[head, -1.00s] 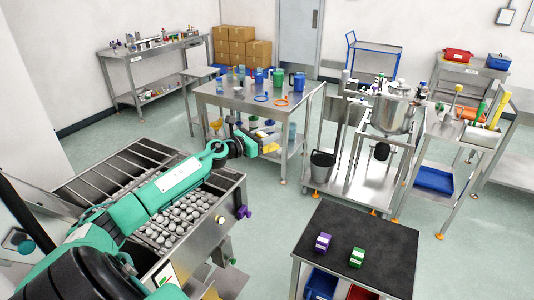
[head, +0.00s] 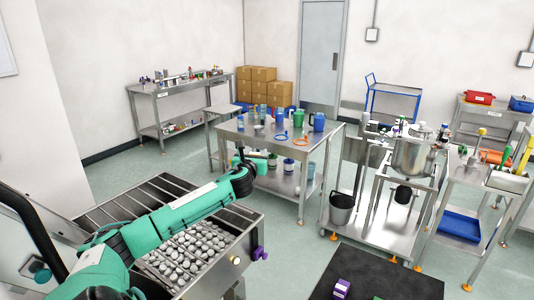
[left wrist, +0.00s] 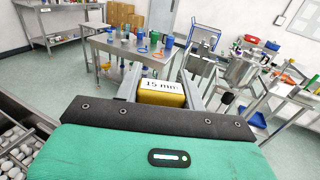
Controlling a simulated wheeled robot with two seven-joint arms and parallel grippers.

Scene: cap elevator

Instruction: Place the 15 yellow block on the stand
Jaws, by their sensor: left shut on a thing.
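My left gripper (left wrist: 161,88) is shut on a yellow block (left wrist: 162,97) with a white top marked "15 mm" in the left wrist view. The block sits between the two grey fingers. In the head view my left gripper (head: 243,167) hangs over the area between the cap bin and the steel table, and the block cannot be made out there. A black-topped stand (head: 395,276) is at the bottom right, partly cut off. A purple block (head: 341,288) sits on it, and a green block (head: 377,298) barely shows at the frame edge.
A steel bin of grey caps (head: 241,236) stands below my left arm. A steel table (head: 226,129) with blue and green jugs is beyond the gripper. A steel frame with a pot (head: 412,155) stands to the right. Green floor (head: 298,240) is open between bin and stand.

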